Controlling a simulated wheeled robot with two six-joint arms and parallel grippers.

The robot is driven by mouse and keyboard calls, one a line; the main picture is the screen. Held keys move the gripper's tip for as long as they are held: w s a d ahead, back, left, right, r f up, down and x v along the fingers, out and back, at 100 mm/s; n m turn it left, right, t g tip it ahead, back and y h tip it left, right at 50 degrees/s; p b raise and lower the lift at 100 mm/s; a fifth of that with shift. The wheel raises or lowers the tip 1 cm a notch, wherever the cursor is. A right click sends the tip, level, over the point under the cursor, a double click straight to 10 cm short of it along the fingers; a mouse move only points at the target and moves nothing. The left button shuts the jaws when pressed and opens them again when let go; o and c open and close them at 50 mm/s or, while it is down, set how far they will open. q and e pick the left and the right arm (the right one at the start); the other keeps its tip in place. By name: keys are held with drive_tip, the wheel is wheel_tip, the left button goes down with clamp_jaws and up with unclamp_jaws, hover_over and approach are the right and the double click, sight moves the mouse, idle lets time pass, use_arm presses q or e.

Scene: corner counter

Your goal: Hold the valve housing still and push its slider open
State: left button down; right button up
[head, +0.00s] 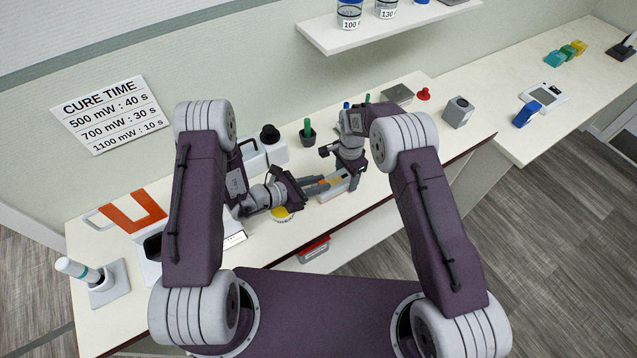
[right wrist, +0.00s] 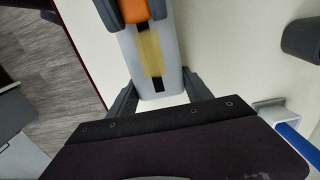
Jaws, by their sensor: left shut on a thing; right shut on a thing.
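The valve housing (head: 338,188) is a long pale grey block on the counter near its front edge. In the right wrist view the housing (right wrist: 167,60) has a dark slot with a yellow band (right wrist: 150,55) and an orange slider (right wrist: 133,10) at the top edge. My right gripper (right wrist: 161,95) is shut on the near end of the housing, one finger on each side. It also shows in the head view (head: 343,172). My left gripper (head: 318,184) comes from the left; its dark fingers flank the orange slider and appear shut on it. The slider's far end is out of the wrist view.
A dark pot with a green handle (head: 308,132), a white container with a black cap (head: 271,142) and a grey block (head: 458,112) stand on the counter. A yellow-topped round item (head: 281,214) sits below my left gripper. The counter's front edge is close.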

sight(336, 180)
idle(0.8)
use_arm(q)
drive_tip(key=w+d, duration=0.2)
drive_tip(key=d, duration=0.1)
drive_tip(key=w+d, duration=0.2)
drive_tip(key=shift+d, duration=0.15)
drive_tip(key=c, duration=1.2)
unclamp_jaws()
drive_tip(key=shift+s, duration=0.1)
drive_tip(key=shift+c, duration=0.2)
